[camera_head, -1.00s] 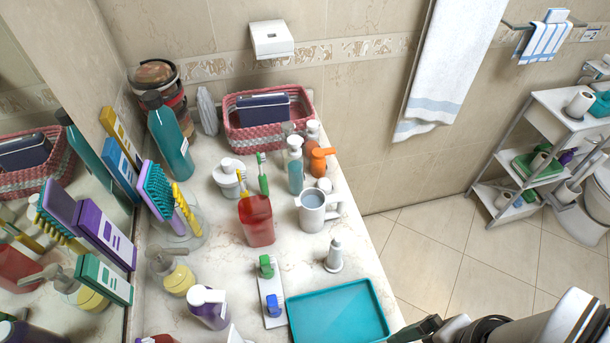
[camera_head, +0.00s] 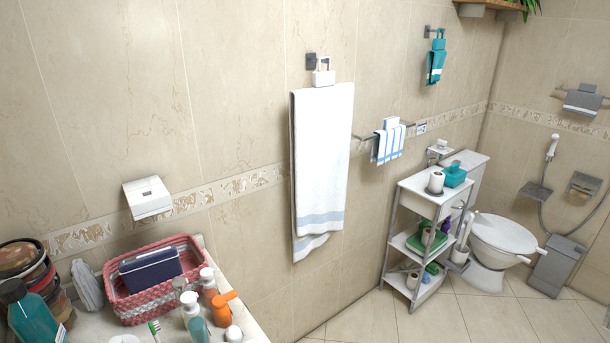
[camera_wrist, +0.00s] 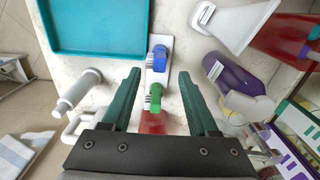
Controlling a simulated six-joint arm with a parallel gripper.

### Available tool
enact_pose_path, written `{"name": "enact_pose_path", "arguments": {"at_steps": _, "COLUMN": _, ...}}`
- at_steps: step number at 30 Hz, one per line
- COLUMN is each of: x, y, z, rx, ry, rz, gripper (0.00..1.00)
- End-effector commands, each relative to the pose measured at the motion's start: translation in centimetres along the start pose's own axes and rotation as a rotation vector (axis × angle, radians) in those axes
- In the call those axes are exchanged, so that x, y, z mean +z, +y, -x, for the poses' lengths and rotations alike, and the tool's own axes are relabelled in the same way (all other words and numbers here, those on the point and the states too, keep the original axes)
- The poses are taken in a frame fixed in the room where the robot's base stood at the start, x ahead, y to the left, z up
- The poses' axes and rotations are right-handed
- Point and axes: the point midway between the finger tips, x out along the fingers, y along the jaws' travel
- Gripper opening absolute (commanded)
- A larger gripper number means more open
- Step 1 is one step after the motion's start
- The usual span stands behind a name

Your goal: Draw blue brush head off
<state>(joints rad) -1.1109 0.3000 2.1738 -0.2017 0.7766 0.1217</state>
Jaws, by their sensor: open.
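The blue brush head (camera_wrist: 160,63) stands on a narrow white holder (camera_wrist: 166,44) in the wrist view. The green brush head (camera_wrist: 154,98) stands on the same holder, nearer the base of my gripper in the picture. My gripper (camera_wrist: 160,73) is open, its two dark green fingers on either side of the holder. The blue head shows between the fingertips and the green head farther back between the fingers. Neither finger clearly touches a head; how high they are above them I cannot tell. The head view shows neither the holder nor my gripper.
In the wrist view, a teal tray (camera_wrist: 95,48) lies left, above a small white bottle (camera_wrist: 78,92). A purple bottle (camera_wrist: 234,76) and white tube (camera_wrist: 228,24) stand close on the right.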

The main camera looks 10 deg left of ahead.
Motion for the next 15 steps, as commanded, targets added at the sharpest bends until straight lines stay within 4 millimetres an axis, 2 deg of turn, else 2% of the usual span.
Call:
{"name": "enact_pose_path", "arguments": {"at_steps": 3, "x": 0.1, "y": 0.1, "z": -3.0, "rx": 0.002, "ry": -0.006, "rz": -0.001, "gripper": 0.6}}
{"name": "enact_pose_path", "arguments": {"at_steps": 6, "x": 0.1, "y": 0.1, "z": -4.8, "rx": 0.001, "ry": -0.003, "rz": -0.001, "gripper": 0.6}}
{"name": "enact_pose_path", "arguments": {"at_steps": 10, "x": 0.1, "y": 0.1, "z": -6.1, "rx": 0.001, "ry": -0.002, "rz": -0.002, "gripper": 0.6}}
{"name": "enact_pose_path", "arguments": {"at_steps": 15, "x": 0.0, "y": 0.1, "z": -6.4, "rx": 0.0, "ry": 0.0, "rz": -0.002, "gripper": 0.6}}
